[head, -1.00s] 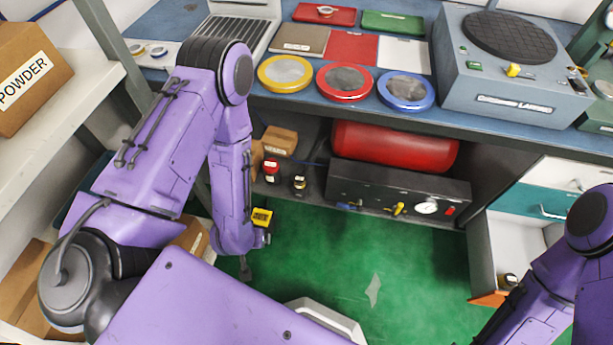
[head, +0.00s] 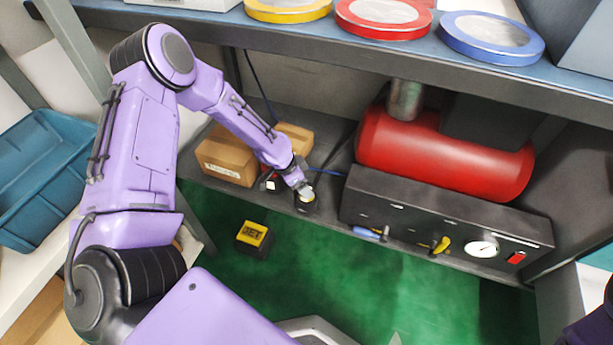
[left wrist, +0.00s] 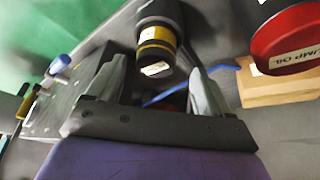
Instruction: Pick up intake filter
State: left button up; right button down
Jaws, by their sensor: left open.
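A small dark cylinder with a yellow band and a pale label (left wrist: 157,42) stands on the lower shelf. I take it for the intake filter, but its label is too blurred to read. In the head view the dark cylinder (head: 307,206) is partly hidden under my left gripper (head: 303,190). In the left wrist view my left gripper (left wrist: 157,72) is open, its fingers spread towards both sides of the cylinder. I cannot tell whether they touch it. My right gripper is out of view.
A red can labelled pump oil (left wrist: 288,40) stands close beside the cylinder, near cardboard boxes (head: 226,157). The black control panel (head: 440,222) and red tank (head: 445,155) are to the right. The blue worktop edge (head: 390,52) overhangs.

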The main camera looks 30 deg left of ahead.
pick_arm(q)
jog(key=b+x, duration=0.2)
jog(key=x, duration=0.1)
jog(key=b+x, duration=0.1)
jog(key=shift+s+d+f, duration=0.2)
jog(key=shift+f, duration=0.25)
jog(key=shift+w+d+f, duration=0.1)
jog(key=shift+w+f, duration=0.05)
jog(key=c, duration=1.1)
jog(key=shift+r, duration=0.25)
